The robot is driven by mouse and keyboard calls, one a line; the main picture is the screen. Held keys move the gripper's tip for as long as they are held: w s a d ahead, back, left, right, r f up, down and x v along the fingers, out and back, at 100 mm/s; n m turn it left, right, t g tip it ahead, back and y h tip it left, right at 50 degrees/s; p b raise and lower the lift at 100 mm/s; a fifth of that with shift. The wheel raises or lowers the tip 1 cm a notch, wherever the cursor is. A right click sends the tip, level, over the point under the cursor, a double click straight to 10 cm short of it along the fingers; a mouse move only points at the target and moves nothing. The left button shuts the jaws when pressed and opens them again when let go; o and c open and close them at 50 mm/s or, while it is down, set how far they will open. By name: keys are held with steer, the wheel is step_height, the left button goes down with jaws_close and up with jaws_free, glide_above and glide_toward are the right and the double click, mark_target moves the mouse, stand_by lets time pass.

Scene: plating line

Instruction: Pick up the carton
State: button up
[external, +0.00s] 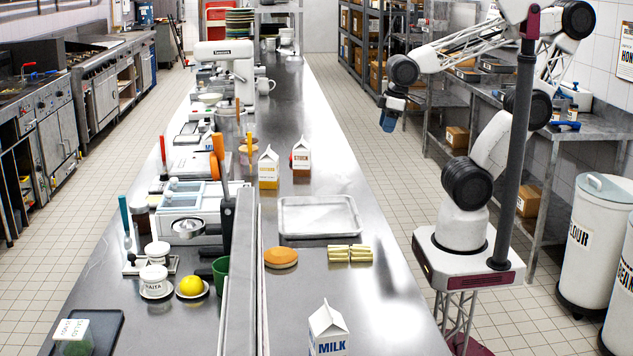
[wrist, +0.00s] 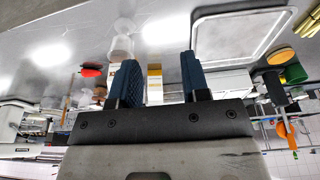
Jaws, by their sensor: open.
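A white and orange-yellow carton (external: 268,170) and the STOCK carton (external: 301,158), white and brown, stand farther back. My gripper (external: 388,120) is open and empty, raised in the air right of the counter and apart from all cartons. In the wrist view, my gripper's blue fingers (wrist: 162,75) frame the yellow-and-white carton (wrist: 155,82) in the distance.
A metal tray (external: 318,217) lies on the counter before the two far cartons, with an orange-brown disc (external: 281,258) and gold bars (external: 349,254) nearer. A raised divider (external: 240,290) runs along the counter, with crowded dishes and utensils to its left. The counter's right strip is clear.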

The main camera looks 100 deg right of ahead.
stand_by(0.4)
steer(key=o, duration=1)
steer(key=m+g, duration=0.2)
steer(key=g, duration=0.1)
glide_above(304, 142)
steer(key=f, duration=0.4)
steer(key=shift+w+a+f, duration=0.1)
steer(key=shift+a, duration=0.25)
steer(key=shift+w+d+f, duration=0.25)
steer(key=shift+d, duration=0.15)
